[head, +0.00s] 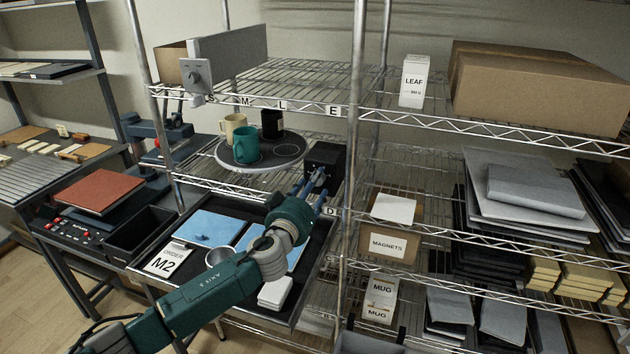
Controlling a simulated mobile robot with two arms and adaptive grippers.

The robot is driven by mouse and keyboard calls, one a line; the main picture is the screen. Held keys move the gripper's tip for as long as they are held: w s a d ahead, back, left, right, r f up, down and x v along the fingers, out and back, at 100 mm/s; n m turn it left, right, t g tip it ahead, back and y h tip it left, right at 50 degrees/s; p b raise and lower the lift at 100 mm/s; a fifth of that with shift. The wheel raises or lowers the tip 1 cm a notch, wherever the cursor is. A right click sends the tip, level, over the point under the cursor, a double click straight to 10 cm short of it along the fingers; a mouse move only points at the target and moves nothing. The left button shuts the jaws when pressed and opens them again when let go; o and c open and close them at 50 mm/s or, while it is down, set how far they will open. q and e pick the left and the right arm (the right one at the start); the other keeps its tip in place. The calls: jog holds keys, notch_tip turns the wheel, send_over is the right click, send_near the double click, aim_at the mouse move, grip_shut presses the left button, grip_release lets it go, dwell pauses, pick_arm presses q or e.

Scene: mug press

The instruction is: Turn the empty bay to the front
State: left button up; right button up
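A round grey turntable (222,158) sits on the wire shelf at the centre left. On it stand a cream mug (233,124) at the left, a teal mug (245,146) at the front and a black mug (271,122) at the back. An empty bay (286,150), marked by a pale ring, is at the turntable's right side. My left gripper (318,180) is to the right of and below the turntable, apart from it, in front of a black box. Its fingers point up and right; their gap is unclear. My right gripper is not in view.
A black box (324,157) stands close right of the turntable, near a shelf post (354,130). Below my arm is a dark tray with blue sheets (205,228), a metal cup (219,256) and an M2 order card (166,258). A grey dial unit (196,78) hangs above left.

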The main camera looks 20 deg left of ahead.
pick_arm(q)
jog(key=shift+w, duration=0.55)
jog(key=shift+c, duration=1)
jog(key=shift+r, duration=0.1)
jog(key=c, duration=0.9)
jog(key=shift+c, duration=0.2)
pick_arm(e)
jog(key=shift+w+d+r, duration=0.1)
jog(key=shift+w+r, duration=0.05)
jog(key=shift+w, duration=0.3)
